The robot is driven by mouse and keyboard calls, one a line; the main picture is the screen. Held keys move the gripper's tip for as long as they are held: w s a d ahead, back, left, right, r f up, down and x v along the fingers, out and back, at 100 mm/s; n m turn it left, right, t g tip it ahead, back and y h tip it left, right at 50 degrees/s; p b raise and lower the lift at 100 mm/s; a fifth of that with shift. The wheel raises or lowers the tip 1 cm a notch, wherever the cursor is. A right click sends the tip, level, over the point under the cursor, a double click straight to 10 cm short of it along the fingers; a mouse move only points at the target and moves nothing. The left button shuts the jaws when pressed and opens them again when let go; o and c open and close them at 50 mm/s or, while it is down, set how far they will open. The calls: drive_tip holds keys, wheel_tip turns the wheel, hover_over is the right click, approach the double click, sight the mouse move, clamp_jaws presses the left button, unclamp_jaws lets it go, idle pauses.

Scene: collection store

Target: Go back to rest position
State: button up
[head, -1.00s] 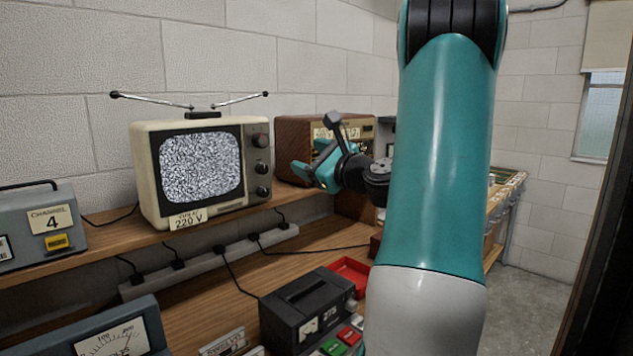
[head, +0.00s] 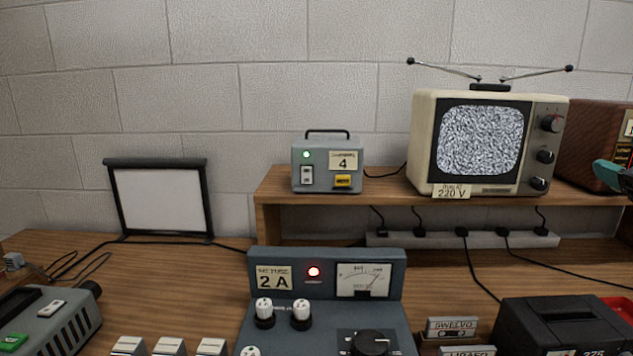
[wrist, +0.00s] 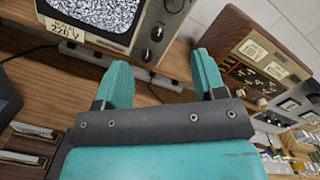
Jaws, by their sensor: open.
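My gripper (wrist: 160,82) is open and empty in the wrist view, its two teal fingers apart with wooden shelf and cables behind them. In the head view only a small teal part of it shows at the right edge. The cream television (head: 481,145) with a static-filled screen stands on the raised shelf; it also shows at the top left of the wrist view (wrist: 98,12). A brown wooden-cased radio (wrist: 252,58) is beyond the right finger. No object is between the fingers.
Below are a blue-grey meter panel (head: 327,262) with a red light, a power strip (head: 400,240), a black device (head: 560,322) and cassettes (head: 452,328). A small white screen (head: 161,198) stands at left.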

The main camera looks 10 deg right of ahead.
drive_tip(key=w+a+f+n+g+y, duration=0.25)
drive_tip(key=a+n+y, duration=0.2)
drive_tip(key=a, duration=0.35)
drive_tip(key=w+a+f+n+g+y, duration=0.1)
drive_tip(key=w+a+f+n+y, duration=0.1)
drive_tip(key=w+a+n+y, duration=0.35)
drive_tip(key=s+a+f+n+g+y, duration=0.1)
drive_tip(key=s+a+f+n+g, duration=0.15)
drive_tip(key=a+n, duration=0.5)
drive_tip(key=s+a+f+n+g, duration=0.25)
drive_tip(key=a+n+g, duration=0.2)
drive_tip(key=a, duration=0.55)
drive_tip(key=s+a+f+n+g+h, duration=0.1)
drive_tip(key=s+a+f+n+g, duration=0.1)
drive_tip(key=s+a+n+g, duration=0.2)
drive_tip(key=s+a+f+n+g+h, duration=0.2)
drive_tip(key=s+a+f+n+g, duration=0.1)
drive_tip(key=s+n, duration=0.7)
drive_tip(key=a+n+g, duration=0.1)
drive_tip(key=a+n, duration=0.1)
drive_tip(key=shift+s+a+f, duration=0.25)
drive_tip(key=shift+a, duration=0.05)
